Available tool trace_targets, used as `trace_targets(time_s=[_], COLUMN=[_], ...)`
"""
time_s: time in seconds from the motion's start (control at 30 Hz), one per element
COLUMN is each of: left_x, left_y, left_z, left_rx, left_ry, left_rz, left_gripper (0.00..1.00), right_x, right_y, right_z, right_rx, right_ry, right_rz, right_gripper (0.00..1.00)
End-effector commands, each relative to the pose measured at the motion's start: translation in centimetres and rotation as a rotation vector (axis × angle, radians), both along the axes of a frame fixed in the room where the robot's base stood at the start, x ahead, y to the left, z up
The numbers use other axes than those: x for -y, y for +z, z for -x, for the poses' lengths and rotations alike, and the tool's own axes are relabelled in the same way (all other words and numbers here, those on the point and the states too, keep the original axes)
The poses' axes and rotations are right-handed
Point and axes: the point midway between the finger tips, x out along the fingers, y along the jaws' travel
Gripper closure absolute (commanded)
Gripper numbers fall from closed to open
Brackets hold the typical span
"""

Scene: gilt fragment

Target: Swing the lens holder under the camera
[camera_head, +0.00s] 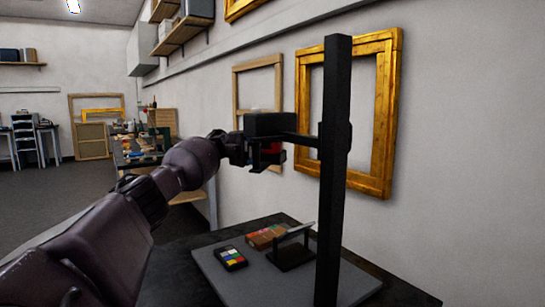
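A black camera block (270,124) sits on a horizontal arm fixed to a tall black column (334,170). Just under the block is a small dark part with red on it (268,154), which looks like the lens holder; its exact shape is hard to make out. My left arm comes in from the left, and my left gripper (256,158) is at this part, just below the camera block. Its fingers blend into the dark parts, so I cannot tell whether they are open or touching it. My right gripper is not in view.
Below, a grey baseboard (222,277) on a dark table carries a colour chart (231,258), a reddish-brown fragment (264,236) and a black stand (291,252). A gilt frame (385,110) hangs behind the column. A cluttered workbench (140,150) stands farther back.

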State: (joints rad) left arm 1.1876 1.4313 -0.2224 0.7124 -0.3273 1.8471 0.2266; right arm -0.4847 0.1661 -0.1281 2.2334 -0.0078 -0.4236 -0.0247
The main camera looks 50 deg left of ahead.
Motion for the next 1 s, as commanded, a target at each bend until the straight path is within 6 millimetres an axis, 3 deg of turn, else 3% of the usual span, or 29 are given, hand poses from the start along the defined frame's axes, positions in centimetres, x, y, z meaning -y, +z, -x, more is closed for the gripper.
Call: trace_targets(time_s=[0.3,1.0], left_x=[-1.8,-1.8], left_y=[-0.1,0.6], left_z=[0.3,0.6], left_rx=[-0.001,0.008], left_ry=[0.001,-0.001], left_rz=[-0.001,-0.001], left_gripper=[0.52,0.52], right_x=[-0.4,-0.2], right_y=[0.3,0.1], right_z=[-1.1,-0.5], right_rx=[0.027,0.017], right_ry=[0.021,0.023], right_rz=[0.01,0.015], right_gripper=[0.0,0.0])
